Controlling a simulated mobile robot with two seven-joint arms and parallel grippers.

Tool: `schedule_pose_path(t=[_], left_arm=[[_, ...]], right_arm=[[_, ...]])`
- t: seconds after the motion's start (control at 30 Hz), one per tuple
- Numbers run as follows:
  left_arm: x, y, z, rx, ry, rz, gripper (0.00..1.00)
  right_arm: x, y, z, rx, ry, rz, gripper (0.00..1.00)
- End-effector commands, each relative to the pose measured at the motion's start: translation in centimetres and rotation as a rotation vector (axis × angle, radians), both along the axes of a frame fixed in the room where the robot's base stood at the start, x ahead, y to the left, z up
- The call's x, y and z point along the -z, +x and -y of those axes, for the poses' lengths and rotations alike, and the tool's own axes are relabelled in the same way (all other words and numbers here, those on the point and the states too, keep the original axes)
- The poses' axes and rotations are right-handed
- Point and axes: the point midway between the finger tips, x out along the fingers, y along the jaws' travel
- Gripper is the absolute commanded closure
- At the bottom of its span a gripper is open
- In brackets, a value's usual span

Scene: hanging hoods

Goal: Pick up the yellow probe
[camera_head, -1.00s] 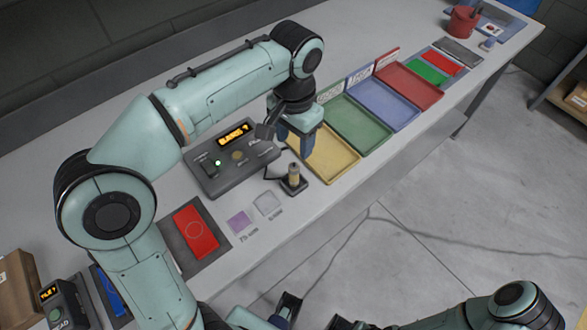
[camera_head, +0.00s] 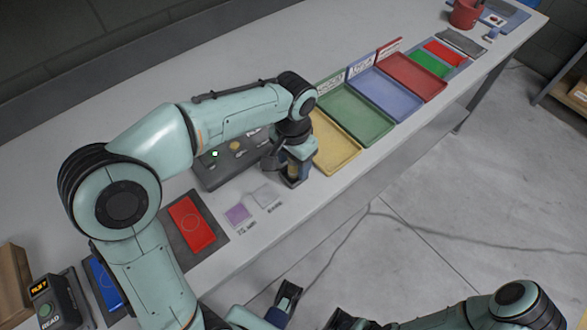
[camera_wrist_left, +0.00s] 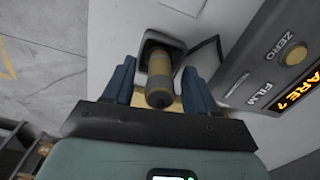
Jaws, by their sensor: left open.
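The yellow probe (camera_wrist_left: 160,80) stands in its dark square holder (camera_wrist_left: 158,40) on the bench, seen from above in the left wrist view. My left gripper (camera_wrist_left: 160,88) is open, with one blue finger on each side of the probe. Small gaps seem to show between the fingers and the probe. In the head view my left gripper (camera_head: 295,168) is lowered over the holder and hides most of the probe. Of my right arm, a link (camera_head: 515,305) shows at the bottom right; its jaw state is unclear.
The grey meter box (camera_head: 222,170) stands close beside my left gripper, partly covered by my arm. The yellow tray (camera_head: 335,150) lies just right of it, with green, blue and red trays beyond. A red pad (camera_head: 192,222) lies to the left. The bench's front edge is near.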

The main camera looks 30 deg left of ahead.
Motion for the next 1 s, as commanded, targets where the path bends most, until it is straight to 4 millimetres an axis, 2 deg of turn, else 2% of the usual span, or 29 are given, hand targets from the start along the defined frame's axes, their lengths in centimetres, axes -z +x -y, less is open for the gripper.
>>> schedule_pose_path(t=[0.1,0.13,0.3,0.57,0.73,0.87,1.0], left_arm=[[0.0,0.0,0.0,0.0,0.0,0.0,0.43],[-0.1,0.0,0.0,0.0,0.0,0.0,0.46],[-0.1,0.0,0.0,0.0,0.0,0.0,1.0],[-0.1,0.0,0.0,0.0,0.0,0.001,1.0],[-0.8,0.0,0.0,0.0,0.001,0.002,1.0],[-2.3,0.1,0.0,0.001,0.0,0.003,1.0],[-5.3,0.1,0.1,0.001,0.0,0.006,1.0]], right_arm=[[0.0,0.0,0.0,0.0,0.0,0.0,0.57],[0.0,0.0,0.0,0.0,0.0,0.0,0.57],[0.0,0.0,0.0,0.0,0.0,0.0,0.57],[0.0,0.0,0.0,0.0,0.0,0.0,0.57],[-0.2,0.0,0.0,-0.001,0.001,-0.002,0.57],[-0.5,-0.1,0.0,-0.002,0.001,-0.006,0.57],[-1.0,-0.3,0.0,-0.003,0.003,-0.013,0.57]])
